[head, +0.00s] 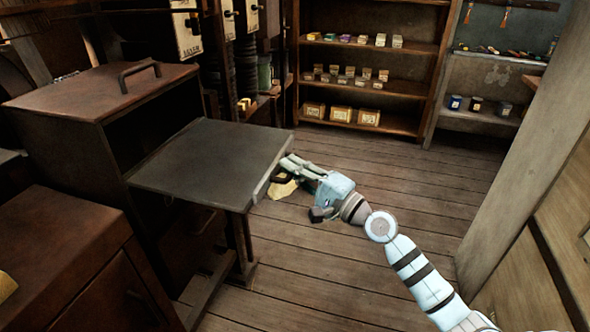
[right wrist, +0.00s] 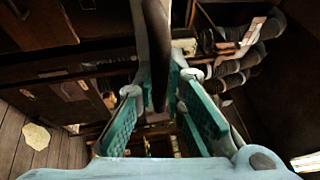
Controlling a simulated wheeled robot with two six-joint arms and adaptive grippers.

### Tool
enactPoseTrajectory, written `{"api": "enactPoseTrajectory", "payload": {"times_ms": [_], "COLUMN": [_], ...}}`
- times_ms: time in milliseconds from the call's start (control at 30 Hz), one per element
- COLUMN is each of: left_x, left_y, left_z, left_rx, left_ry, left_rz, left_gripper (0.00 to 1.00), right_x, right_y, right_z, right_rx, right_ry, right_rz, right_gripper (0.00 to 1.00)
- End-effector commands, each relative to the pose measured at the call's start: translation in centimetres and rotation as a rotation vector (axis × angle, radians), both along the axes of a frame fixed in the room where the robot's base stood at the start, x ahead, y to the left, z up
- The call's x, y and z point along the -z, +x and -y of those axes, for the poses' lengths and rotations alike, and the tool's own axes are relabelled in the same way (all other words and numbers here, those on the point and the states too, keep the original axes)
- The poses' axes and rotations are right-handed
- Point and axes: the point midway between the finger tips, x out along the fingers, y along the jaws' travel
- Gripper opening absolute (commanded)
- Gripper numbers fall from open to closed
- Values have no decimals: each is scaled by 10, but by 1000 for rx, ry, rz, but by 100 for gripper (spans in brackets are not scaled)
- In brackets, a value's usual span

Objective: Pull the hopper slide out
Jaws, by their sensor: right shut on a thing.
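A flat dark grey plate, which I take for the hopper slide (head: 205,165), reaches right from the open front of a brown box (head: 105,90) with a handle on its lid. My right gripper (head: 285,170) is at the plate's right edge. In the right wrist view a dark bar (right wrist: 157,55) runs between the teal finger pads of my right gripper (right wrist: 160,105), which is shut on it. How the bar joins the plate is hidden. My left gripper is not in view.
A brown cabinet (head: 60,265) stands at the lower left. A yellowish piece (head: 283,188) lies on the floor below my right gripper. Shelves (head: 365,60) with small boxes stand at the back. The plank floor (head: 400,180) to the right is clear up to a grey post (head: 520,150).

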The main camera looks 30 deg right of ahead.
Motion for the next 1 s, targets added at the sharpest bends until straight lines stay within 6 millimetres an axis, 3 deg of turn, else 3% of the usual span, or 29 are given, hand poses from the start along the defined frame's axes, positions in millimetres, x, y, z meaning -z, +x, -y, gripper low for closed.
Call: {"api": "enactPoseTrajectory", "payload": {"times_ms": [233,300,400,733,867,933,967,1000], "left_x": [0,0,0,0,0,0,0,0], "left_y": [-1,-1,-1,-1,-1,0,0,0], "left_z": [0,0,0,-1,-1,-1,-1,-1], "left_rx": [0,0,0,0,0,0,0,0], "left_ry": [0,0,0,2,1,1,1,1], "left_rz": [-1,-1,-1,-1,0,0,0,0], "left_gripper": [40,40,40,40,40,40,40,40], "right_x": [2,3,2,-2,-22,-42,-50,-63], "right_y": [0,-1,0,0,0,-1,-1,-1], "right_z": [1,2,1,0,1,1,1,1], "right_rx": [1,3,2,0,1,1,2,2], "right_ry": [0,0,-1,-2,-5,-7,-7,-6], "right_rz": [-6,-6,-5,-1,2,7,9,14], "right_gripper": [0,18,31,31,31,31,36,50]}}
